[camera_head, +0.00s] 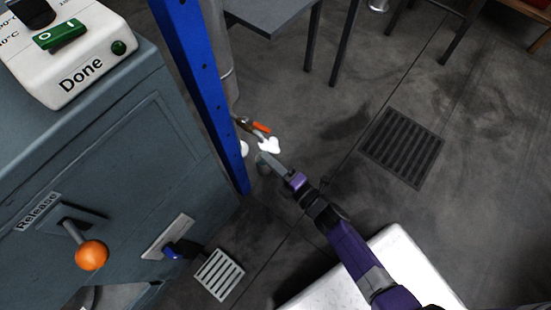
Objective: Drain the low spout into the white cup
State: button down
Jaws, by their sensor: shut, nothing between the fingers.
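A tap with an orange lever (261,128) sits at the foot of a grey pipe, just right of the blue post. A second tap with a blue handle (173,252) sits low on the cabinet front. My gripper (264,159) reaches in from the lower right, just below the orange-lever tap; it is shut and empty. A small white shape (269,145) shows between the tap and my gripper. Another white piece (244,149) shows beside the post. I cannot tell which of these is the white cup, or whether my gripper touches either.
The blue post (200,85) stands close left of my gripper. The grey-blue cabinet (120,140) bears an orange-knobbed lever (91,255) marked Release and a Done box (90,70). Floor grates lie at right (402,147) and below (219,275). A table (268,14) stands behind.

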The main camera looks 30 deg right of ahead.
aim_at(259, 126)
jog(key=w+d+b, duration=0.1)
jog(key=w+d, duration=0.1)
jog(key=w, duration=0.5)
jog(key=shift+w+d+b, duration=0.2)
jog(key=shift+d+b, duration=0.05)
jog(key=shift+b, duration=0.05)
